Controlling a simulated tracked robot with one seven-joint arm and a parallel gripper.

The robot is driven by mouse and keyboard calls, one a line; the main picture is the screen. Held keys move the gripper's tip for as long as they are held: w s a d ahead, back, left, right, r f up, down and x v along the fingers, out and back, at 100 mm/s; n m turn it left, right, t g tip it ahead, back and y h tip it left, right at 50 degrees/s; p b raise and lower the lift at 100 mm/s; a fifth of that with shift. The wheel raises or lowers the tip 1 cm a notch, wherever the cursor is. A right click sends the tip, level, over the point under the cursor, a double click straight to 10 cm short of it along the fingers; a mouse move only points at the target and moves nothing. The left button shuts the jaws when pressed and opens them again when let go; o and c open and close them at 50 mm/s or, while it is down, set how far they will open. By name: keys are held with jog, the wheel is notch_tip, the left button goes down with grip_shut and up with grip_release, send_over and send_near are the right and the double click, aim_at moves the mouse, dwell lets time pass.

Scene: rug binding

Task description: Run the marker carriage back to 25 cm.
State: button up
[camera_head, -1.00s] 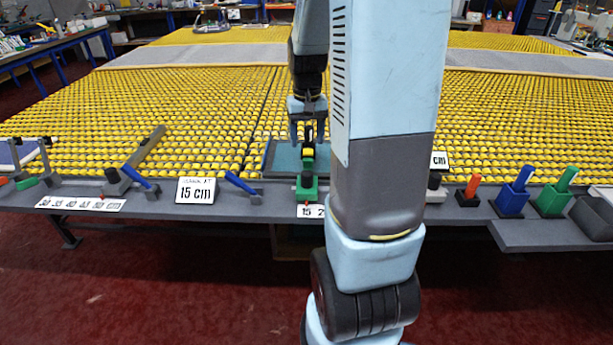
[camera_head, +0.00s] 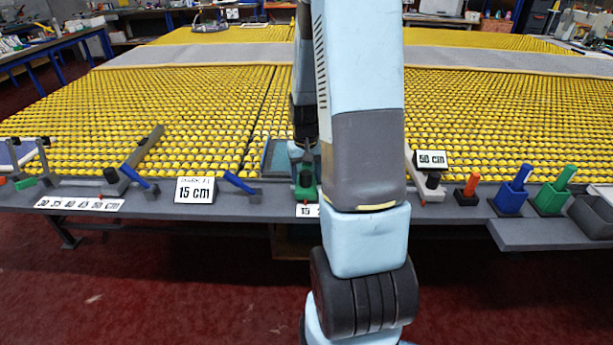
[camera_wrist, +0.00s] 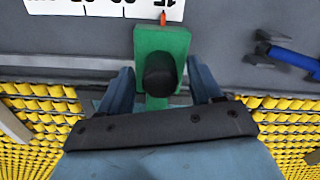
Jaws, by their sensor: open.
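The marker carriage (camera_wrist: 162,42) is a green block with a black round knob (camera_wrist: 160,73) and a small red pointer (camera_wrist: 163,18). In the wrist view the pointer stands at the 15 end of the white scale (camera_wrist: 100,8). The carriage also shows in the head view (camera_head: 306,193), at the front edge of the table. My gripper (camera_wrist: 164,80) is open, with one finger on each side of the knob. I cannot tell whether either finger touches it. In the head view my gripper (camera_head: 306,160) is just above and behind the carriage, and my arm hides most of the scale.
A 15 cm sign (camera_head: 194,190) and a blue-handled lever (camera_head: 240,184) stand left of the carriage. A 50 cm sign (camera_head: 432,159), an orange marker (camera_head: 470,184) and blue (camera_head: 512,196) and green (camera_head: 553,197) holders stand to the right. Rows of yellow rollers (camera_head: 200,110) lie behind.

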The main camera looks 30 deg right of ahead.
jog(key=shift+f, duration=0.4)
grip_shut()
dwell(0.4)
